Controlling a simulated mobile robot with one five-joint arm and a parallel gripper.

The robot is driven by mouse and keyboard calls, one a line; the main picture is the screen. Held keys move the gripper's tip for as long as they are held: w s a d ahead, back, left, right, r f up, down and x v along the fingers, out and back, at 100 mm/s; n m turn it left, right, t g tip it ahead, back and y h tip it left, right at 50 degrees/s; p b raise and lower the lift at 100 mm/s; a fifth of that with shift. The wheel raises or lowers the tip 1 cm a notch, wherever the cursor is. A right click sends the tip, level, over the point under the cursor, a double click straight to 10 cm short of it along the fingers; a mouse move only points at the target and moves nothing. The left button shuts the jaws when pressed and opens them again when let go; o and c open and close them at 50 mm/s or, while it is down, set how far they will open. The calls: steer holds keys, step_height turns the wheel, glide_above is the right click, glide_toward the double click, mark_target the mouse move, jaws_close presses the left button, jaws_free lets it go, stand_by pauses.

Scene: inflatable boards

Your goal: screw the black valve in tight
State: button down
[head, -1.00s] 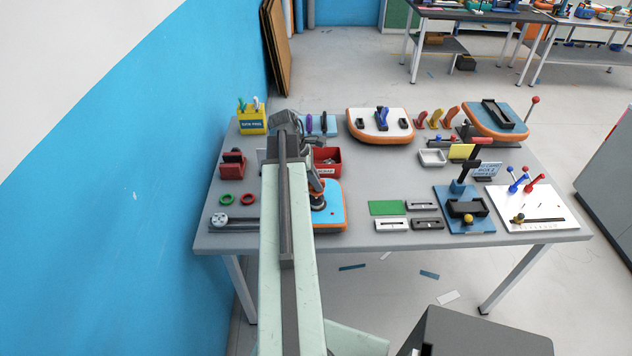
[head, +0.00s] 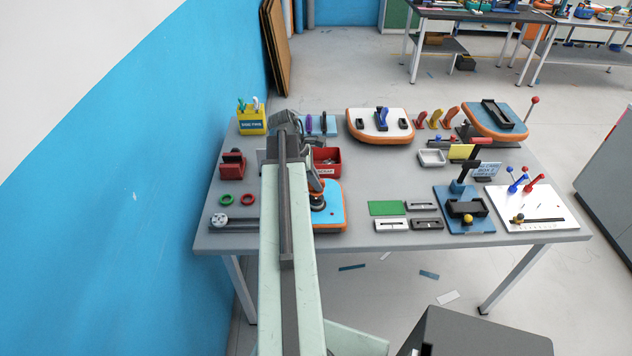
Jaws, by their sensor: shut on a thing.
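The black valve (head: 317,203) sits on a blue board with an orange edge (head: 334,213) at the front left of the table. My arm crosses the left part of this board and hides it. My gripper (head: 317,187) points down over the valve and is shut on its top. The fingertips are small and dark here, so the exact grip is hard to see. I cannot tell how deep the valve sits in the board.
The grey table (head: 360,238) is crowded. A red scrap box (head: 328,162) stands just behind the board. Green and red rings (head: 237,200) and a clamp rail (head: 235,224) lie to the left. A green mat (head: 385,208) and several small plates lie to the right.

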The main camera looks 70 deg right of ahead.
steer(key=shift+f, duration=0.2)
steer(key=shift+f+b, duration=0.3)
steer(key=shift+b, duration=0.2)
steer(key=shift+f+b, duration=0.65)
steer(key=c, duration=1.3)
jaws_free()
steer(key=shift+r, duration=0.1)
steer(key=shift+c, duration=0.2)
steer(key=p+v, duration=0.7)
steer(key=v, duration=0.1)
steer(key=shift+s+p, duration=0.1)
steer(key=shift+p, duration=0.25)
